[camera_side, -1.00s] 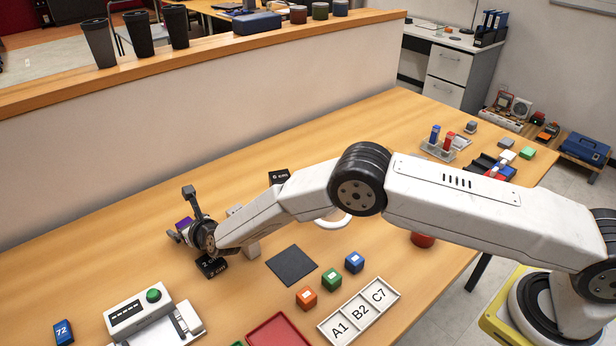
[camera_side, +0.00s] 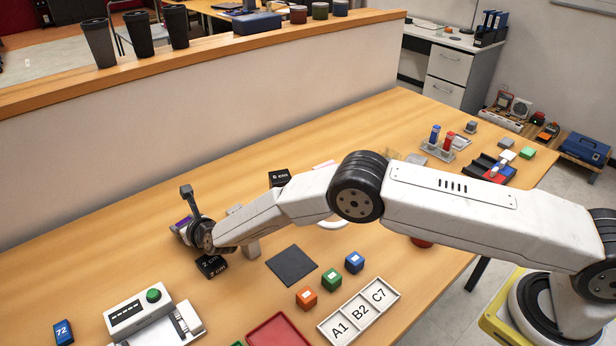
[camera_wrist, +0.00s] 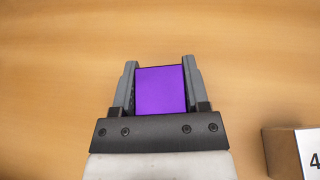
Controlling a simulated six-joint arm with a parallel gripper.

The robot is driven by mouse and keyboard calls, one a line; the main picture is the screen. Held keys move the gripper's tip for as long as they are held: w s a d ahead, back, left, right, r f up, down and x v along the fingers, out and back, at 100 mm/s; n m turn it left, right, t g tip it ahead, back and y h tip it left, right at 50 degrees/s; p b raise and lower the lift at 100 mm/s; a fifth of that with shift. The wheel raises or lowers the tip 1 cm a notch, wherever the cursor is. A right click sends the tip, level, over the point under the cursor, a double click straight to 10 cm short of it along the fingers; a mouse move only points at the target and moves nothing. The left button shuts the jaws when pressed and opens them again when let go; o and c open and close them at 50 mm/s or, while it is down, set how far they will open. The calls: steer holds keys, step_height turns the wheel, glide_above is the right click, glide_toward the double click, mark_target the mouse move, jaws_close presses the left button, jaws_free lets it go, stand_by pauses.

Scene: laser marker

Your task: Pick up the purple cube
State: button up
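The purple cube (camera_wrist: 160,91) sits between the two fingers of my gripper (camera_wrist: 160,75) in the wrist view, its top face filling the gap with both fingers against its sides. In the side view only a small purple patch (camera_side: 184,222) shows behind my gripper (camera_side: 184,226), at the left part of the table. The gripper looks shut on the cube. The cube's underside is hidden, so I cannot tell whether it still touches the table.
A black block marked 2 cm (camera_side: 211,266) stands close to my gripper, and one marked 6 cm (camera_side: 279,177) is farther back. A block marked 4 (camera_wrist: 296,153) is at the wrist view's lower right. A dark mat (camera_side: 292,265) and coloured cubes lie to the right.

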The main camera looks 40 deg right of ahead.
mark_target(183, 222)
jaws_close()
steer(key=shift+r, duration=0.2)
steer(key=shift+r, duration=1.3)
steer(key=shift+s+d+r, duration=0.1)
steer(key=shift+s+r, duration=0.25)
steer(key=shift+r, duration=0.25)
steer(key=s+d+r, duration=0.4)
steer(key=s+r, duration=0.5)
steer(key=s, duration=0.3)
steer(key=shift+s+d, duration=0.15)
steer(key=shift+d, duration=0.25)
